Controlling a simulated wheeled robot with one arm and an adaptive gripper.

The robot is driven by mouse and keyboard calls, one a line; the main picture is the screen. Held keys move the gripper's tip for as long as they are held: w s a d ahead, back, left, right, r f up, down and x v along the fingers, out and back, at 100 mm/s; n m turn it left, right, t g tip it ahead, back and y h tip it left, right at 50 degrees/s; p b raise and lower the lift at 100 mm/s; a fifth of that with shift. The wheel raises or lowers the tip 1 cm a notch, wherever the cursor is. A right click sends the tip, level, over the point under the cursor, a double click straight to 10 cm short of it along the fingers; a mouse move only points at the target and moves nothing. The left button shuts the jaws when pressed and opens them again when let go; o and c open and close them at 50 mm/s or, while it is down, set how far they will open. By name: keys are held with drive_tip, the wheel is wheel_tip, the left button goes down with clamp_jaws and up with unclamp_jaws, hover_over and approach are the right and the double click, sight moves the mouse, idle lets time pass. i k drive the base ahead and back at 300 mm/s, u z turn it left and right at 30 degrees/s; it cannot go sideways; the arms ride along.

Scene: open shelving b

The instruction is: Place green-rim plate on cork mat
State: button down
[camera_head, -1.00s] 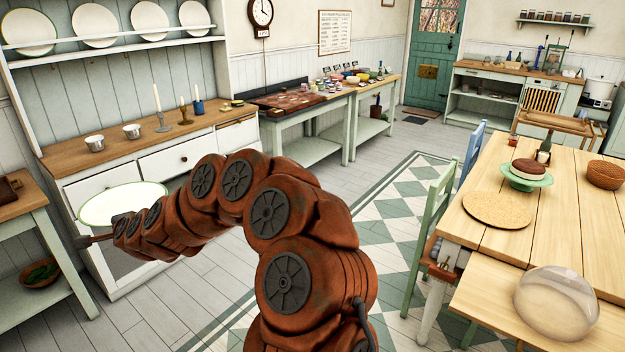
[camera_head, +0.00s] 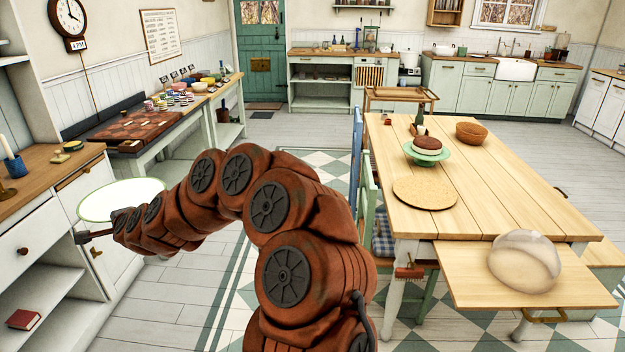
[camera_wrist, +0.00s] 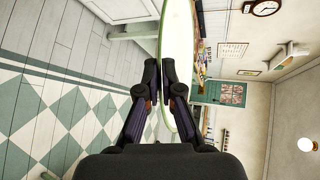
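The green-rim plate (camera_head: 122,199) is white with a thin green edge and is held out at the left of the head view, at the end of my arm. In the wrist view the plate (camera_wrist: 178,40) stands between the fingers of my gripper (camera_wrist: 163,88), which are closed on its edge. My arm hides part of the gripper in the head view. The round cork mat (camera_head: 425,192) lies bare on the wooden table (camera_head: 480,180), to the right of and well apart from the plate.
A green cake stand with a cake (camera_head: 426,150) stands just behind the mat, and a brown bowl (camera_head: 471,132) is farther back. A glass dome (camera_head: 525,260) sits on the table's pulled-out leaf. Chairs (camera_head: 366,175) stand along the table's left side.

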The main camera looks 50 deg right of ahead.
sight(424, 190)
drive_tip(key=z, duration=0.95)
drive_tip(key=i, duration=0.85)
drive_tip(key=z, duration=0.75)
